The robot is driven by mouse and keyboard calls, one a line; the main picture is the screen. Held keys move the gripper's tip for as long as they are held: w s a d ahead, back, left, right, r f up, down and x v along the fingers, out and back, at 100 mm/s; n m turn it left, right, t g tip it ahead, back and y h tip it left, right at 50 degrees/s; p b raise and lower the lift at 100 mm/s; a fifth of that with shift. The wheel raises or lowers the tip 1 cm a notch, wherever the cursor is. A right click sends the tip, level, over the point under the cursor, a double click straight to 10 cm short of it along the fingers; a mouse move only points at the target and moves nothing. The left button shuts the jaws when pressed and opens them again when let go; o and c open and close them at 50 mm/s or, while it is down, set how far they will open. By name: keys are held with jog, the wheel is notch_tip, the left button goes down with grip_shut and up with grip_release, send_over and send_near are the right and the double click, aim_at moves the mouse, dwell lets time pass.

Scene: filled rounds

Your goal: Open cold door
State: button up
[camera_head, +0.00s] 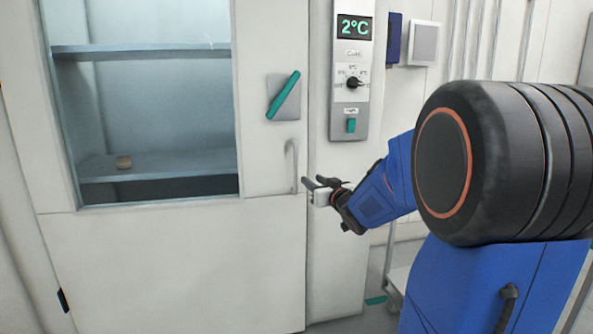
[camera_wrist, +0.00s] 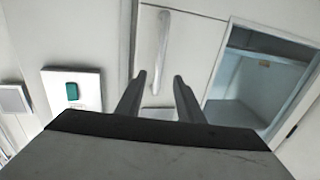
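The white cold door (camera_head: 180,260) is shut in its frame and has a large window at its upper left. Its pale vertical handle (camera_head: 292,166) is near the door's right edge. A teal lever (camera_head: 283,96) sits tilted on a grey plate above the handle. My gripper (camera_head: 308,184) is just right of the handle's lower end. In the wrist view my gripper (camera_wrist: 159,76) has its two fingers apart with nothing between them. The handle (camera_wrist: 162,52) lies ahead of the fingertips there, and I cannot tell whether they touch.
A control panel (camera_head: 351,70) reading 2°C, with a knob and a teal switch (camera_head: 351,125), is on the wall right of the door. Inside the window are shelves (camera_head: 190,164) with a small brown round thing (camera_head: 124,162). A cart (camera_head: 397,283) stands at lower right.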

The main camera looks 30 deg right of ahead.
aim_at(296, 169)
jog(key=w, duration=1)
jog(key=w+d, duration=0.1)
jog(key=w, duration=0.4)
jog(key=shift+c, duration=0.3)
jog(key=shift+s, duration=0.1)
grip_shut()
